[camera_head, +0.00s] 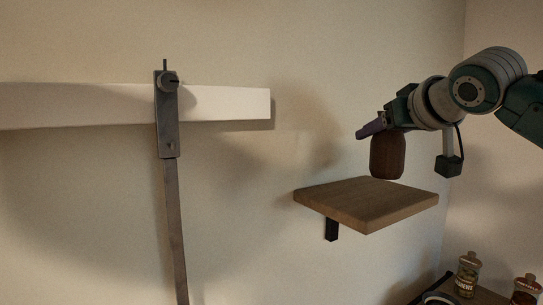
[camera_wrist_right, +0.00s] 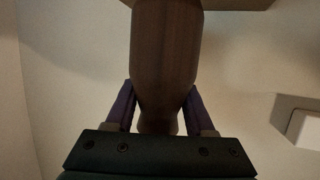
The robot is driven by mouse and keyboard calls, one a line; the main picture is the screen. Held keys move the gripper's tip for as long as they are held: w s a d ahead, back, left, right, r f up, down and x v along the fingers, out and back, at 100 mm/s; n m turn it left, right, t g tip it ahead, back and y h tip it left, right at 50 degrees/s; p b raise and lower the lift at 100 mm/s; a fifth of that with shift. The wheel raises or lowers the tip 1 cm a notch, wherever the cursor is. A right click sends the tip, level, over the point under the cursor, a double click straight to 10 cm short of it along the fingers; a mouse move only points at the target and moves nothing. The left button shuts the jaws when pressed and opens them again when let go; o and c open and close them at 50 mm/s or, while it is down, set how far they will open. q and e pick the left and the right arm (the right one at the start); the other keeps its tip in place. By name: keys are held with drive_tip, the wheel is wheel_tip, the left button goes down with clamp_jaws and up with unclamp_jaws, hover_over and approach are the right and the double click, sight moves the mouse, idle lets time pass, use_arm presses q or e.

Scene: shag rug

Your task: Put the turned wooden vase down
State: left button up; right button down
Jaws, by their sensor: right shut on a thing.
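The turned wooden vase (camera_head: 388,156) is dark brown and hangs upright under my right gripper (camera_head: 372,128), over the wooden wall shelf (camera_head: 364,205). In the right wrist view the vase (camera_wrist_right: 166,60) stands between the two purple fingers of my right gripper (camera_wrist_right: 160,110), which is shut on its narrow neck. The vase's base is close to the shelf top; I cannot tell whether it touches. A piece of the shelf (camera_wrist_right: 235,4) shows at the top of the wrist view. My left gripper is not in view.
The shelf top around the vase is bare, with a dark bracket (camera_head: 331,229) below. Jars (camera_head: 467,274) (camera_head: 525,289) stand on a lower surface at bottom right. A white beam (camera_head: 225,103) and a grey metal bar (camera_head: 174,220) are at left.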

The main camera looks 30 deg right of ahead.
wheel_tip(320, 180, down, 4)
drive_tip(key=b, duration=0.3)
drive_tip(key=shift+r, duration=0.2)
drive_tip(key=shift+f, duration=0.1)
drive_tip(key=shift+c, duration=1.3)
unclamp_jaws()
